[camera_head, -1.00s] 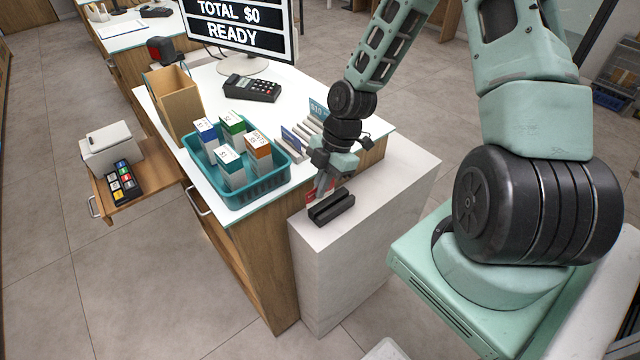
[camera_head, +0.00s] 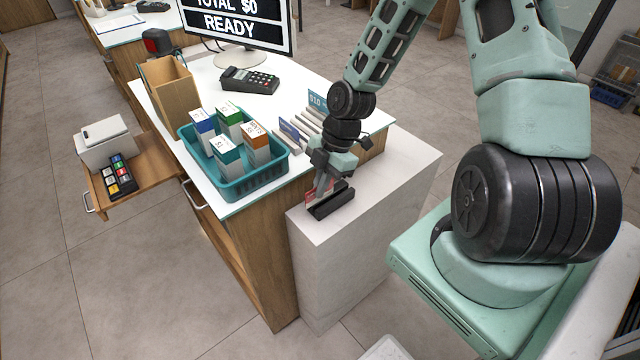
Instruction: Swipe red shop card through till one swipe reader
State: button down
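The red shop card (camera_head: 311,198) is small in view, at the left end of the black swipe reader (camera_head: 332,204). My gripper (camera_head: 322,190) is shut on the card and points down, just behind the reader. The card stands near upright at the reader's slot. The fingers and the reader hide part of it, and I cannot tell how deep it sits. The reader lies on a white pedestal (camera_head: 345,262) at the counter's right end. The till screen (camera_head: 238,22) reads "TOTAL $0" and "READY".
A teal basket (camera_head: 240,190) with several boxes stands left of the pedestal on the counter. A card rack (camera_head: 300,130) stands close behind my gripper. A card terminal (camera_head: 250,82) and a wooden box (camera_head: 168,95) are farther back. An open drawer (camera_head: 150,180) juts out left.

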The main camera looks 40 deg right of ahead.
aim_at(318, 202)
jog(key=shift+f, duration=0.2)
jog(key=shift+f+b, duration=0.9)
jog(key=shift+f, duration=0.45)
jog(key=shift+d+p, duration=0.9)
jog(key=shift+d, duration=1.25)
jog(key=shift+d, duration=0.1)
jog(key=shift+d+f+p, duration=0.1)
jog(key=shift+d+p, duration=0.8)
jog(key=shift+d, duration=1.15)
